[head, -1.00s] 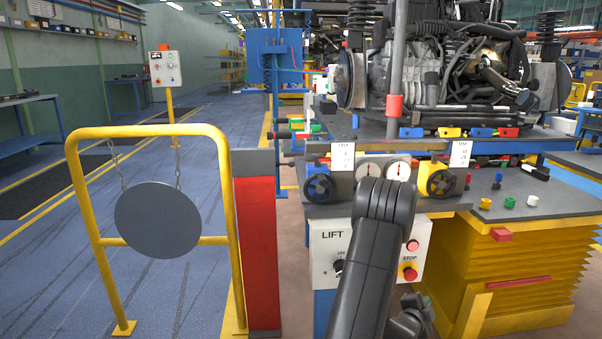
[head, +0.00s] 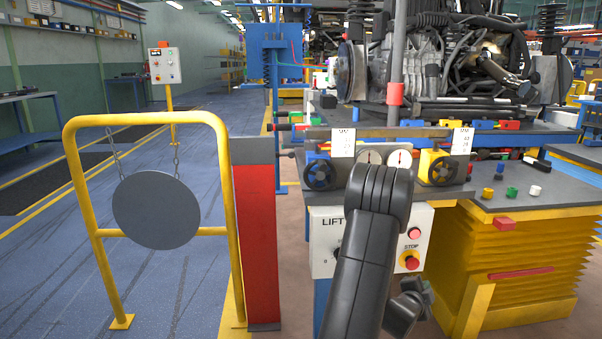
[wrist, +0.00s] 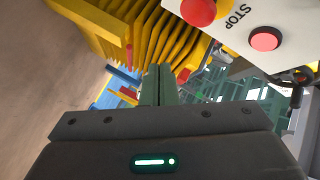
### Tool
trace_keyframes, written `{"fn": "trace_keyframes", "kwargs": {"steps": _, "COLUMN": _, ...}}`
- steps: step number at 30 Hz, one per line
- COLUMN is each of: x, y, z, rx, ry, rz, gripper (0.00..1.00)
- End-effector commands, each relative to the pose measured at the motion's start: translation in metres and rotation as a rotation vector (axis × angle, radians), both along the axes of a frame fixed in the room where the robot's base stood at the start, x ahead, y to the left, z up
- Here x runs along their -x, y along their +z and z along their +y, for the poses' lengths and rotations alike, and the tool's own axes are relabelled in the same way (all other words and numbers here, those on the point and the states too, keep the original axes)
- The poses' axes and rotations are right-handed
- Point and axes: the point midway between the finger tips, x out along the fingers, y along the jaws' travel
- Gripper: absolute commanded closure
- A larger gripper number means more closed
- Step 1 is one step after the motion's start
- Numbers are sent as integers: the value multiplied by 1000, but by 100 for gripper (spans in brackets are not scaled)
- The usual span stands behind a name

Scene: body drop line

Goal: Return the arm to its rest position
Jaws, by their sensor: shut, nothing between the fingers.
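My arm rises from the bottom middle of the head view, in front of the lift control panel (head: 325,262), and folds back down. The end of my arm shows only in part at the bottom, right of the upper link, and its fingers cannot be made out there. In the wrist view my gripper (wrist: 160,84) has its two fingers together with nothing between them. The red stop button (wrist: 198,10) and a second red button (wrist: 265,39) are close by at the upper right of that view, apart from the fingers.
The workbench (head: 530,206) with gauges and hand wheels stands just beyond my arm. A yellow bellows lift (head: 535,255) is at right. A red post (head: 256,245) and a yellow rail (head: 145,119) with a hanging grey disc (head: 156,212) stand at left.

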Motion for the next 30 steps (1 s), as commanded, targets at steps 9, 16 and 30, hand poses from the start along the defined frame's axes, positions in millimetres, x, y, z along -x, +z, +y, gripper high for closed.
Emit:
{"fn": "trace_keyframes", "kwargs": {"steps": 9, "x": -36, "y": 8, "z": 3, "rx": 1, "ry": 3, "rz": 1, "gripper": 100}}
{"fn": "trace_keyframes", "kwargs": {"steps": 16, "x": -32, "y": 7, "z": 3, "rx": 0, "ry": 3, "rz": 2, "gripper": 100}}
{"fn": "trace_keyframes", "kwargs": {"steps": 30, "x": 41, "y": 8, "z": 9, "rx": -5, "ry": 39, "rz": 43, "gripper": 100}}
